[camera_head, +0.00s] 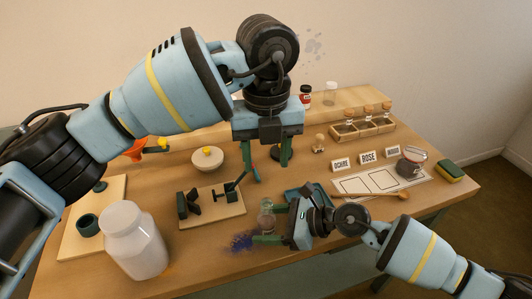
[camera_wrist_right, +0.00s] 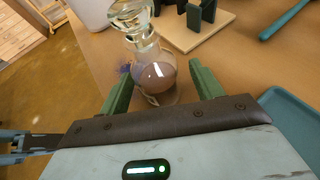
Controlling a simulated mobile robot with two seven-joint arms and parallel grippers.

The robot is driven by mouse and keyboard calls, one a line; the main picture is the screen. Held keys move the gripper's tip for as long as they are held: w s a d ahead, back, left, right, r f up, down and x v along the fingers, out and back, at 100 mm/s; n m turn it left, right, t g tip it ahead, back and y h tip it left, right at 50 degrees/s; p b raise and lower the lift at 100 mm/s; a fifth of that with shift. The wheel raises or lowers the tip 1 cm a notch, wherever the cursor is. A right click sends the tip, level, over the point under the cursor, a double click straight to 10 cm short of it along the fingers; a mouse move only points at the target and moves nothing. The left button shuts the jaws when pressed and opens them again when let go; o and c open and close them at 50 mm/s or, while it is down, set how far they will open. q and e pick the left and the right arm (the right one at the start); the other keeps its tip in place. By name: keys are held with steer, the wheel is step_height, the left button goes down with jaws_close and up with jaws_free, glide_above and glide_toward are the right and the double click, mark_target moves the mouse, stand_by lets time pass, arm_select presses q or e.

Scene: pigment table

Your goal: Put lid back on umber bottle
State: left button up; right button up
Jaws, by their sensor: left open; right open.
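A clear glass bottle (camera_wrist_right: 157,80) with brownish contents stands upright on the table; I take it for the umber bottle, its label not readable. A glass stopper (camera_wrist_right: 133,14) shows at its neck; I cannot tell whether it is fully seated. The bottle also shows small in the head view (camera_head: 266,220). My right gripper (camera_head: 268,224) is open low at the table, its green fingers (camera_wrist_right: 160,76) on either side of the bottle with gaps visible. My left gripper (camera_head: 266,167) is open, pointing down above the table behind the bottle, holding nothing visible.
A large white jar (camera_head: 133,242) and a wooden stand with dark holders (camera_head: 212,208) are left of the bottle. A blue tray (camera_head: 300,191) lies close to the right gripper. Purple-blue powder (camera_head: 243,242) is beside the bottle. A white bowl (camera_head: 207,159) stands farther back.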

steer(key=shift+v, duration=2.7)
steer(key=shift+d, duration=0.15)
